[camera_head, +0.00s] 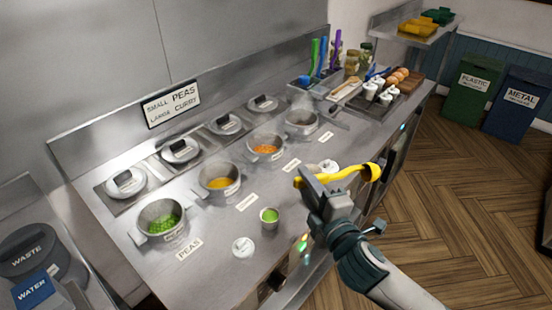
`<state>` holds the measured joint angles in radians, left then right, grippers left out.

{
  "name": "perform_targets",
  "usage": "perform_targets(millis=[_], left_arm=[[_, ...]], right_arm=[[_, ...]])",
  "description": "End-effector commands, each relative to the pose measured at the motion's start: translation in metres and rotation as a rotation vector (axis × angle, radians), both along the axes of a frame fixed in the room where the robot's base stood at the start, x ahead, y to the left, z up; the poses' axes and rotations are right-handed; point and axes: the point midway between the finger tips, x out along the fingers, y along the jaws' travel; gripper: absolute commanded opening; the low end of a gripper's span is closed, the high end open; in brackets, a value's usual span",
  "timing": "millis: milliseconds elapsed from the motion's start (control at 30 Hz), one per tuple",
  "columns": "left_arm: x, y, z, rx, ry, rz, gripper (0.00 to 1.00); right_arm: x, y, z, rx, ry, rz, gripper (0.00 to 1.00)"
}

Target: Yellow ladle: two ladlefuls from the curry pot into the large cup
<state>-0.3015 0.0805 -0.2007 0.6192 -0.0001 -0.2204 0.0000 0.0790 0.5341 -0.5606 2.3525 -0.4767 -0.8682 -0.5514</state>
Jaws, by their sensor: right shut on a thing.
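My right gripper (320,188) is shut on the handle of the yellow ladle (345,175), held over the counter's front edge. The ladle's bowl points right; whether it holds anything is not clear. A pot with yellow-orange contents (220,183), seemingly the curry, stands left of the gripper; its label is too small to read. A small cup with green contents (269,217) stands on the counter in front of the pots. A whitish round item (328,169) is partly hidden behind the ladle; I cannot tell whether it is the large cup. My left gripper is out of view.
A pot of peas (160,219), a pot with orange contents (266,149) and another pot (300,123) share the row. A white round item (243,247) lies at the front. A wall sign (171,103) reads small peas, large curry.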

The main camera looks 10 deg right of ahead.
Motion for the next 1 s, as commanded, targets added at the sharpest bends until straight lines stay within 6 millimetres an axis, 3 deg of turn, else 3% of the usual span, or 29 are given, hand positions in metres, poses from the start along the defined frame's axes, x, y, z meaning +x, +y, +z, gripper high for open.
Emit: perform_targets(millis=[400,700,1000], left_arm=[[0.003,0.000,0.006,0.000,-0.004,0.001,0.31],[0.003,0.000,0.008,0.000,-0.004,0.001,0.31],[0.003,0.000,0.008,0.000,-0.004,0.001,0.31]], right_arm=[[0.029,0.051,0.026,0.179,0.055,0.344,0.00],[0.036,0.063,0.049,0.245,0.095,0.450,0.00],[0.036,0.063,0.051,0.252,0.101,0.459,0.00]])
